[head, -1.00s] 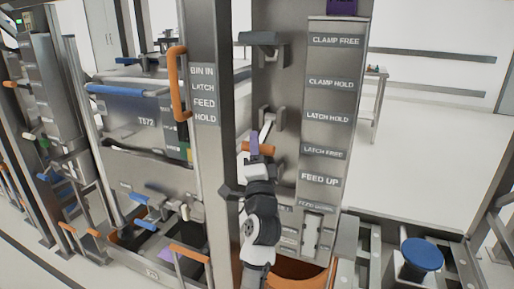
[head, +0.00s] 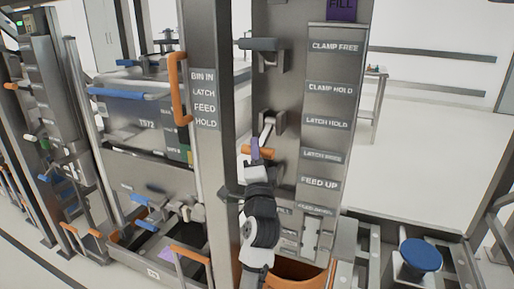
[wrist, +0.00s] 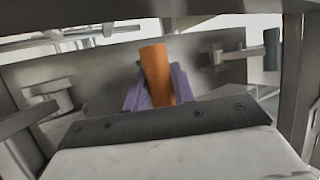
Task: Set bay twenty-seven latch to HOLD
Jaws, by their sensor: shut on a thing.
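The latch lever (head: 268,130) hangs from a bracket on the grey column, pointing down, with an orange grip (head: 271,153) at its end. The grip is level with the LATCH FREE label (head: 324,156), below the LATCH HOLD label (head: 327,122). My gripper (head: 255,147) has purple fingers shut on the orange grip. In the wrist view, my gripper (wrist: 157,88) has a finger on each side of the orange grip (wrist: 155,70), whose upper end sticks out above them. The fingers hide part of the grip. I cannot read a bay number.
A blue-grey lever (head: 262,44) sits above, beside the CLAMP FREE label (head: 335,47). A post (head: 208,150) with an orange handle (head: 178,90) stands close on the left. A grey bin (head: 130,115) is further left. A blue round knob (head: 421,254) is at lower right.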

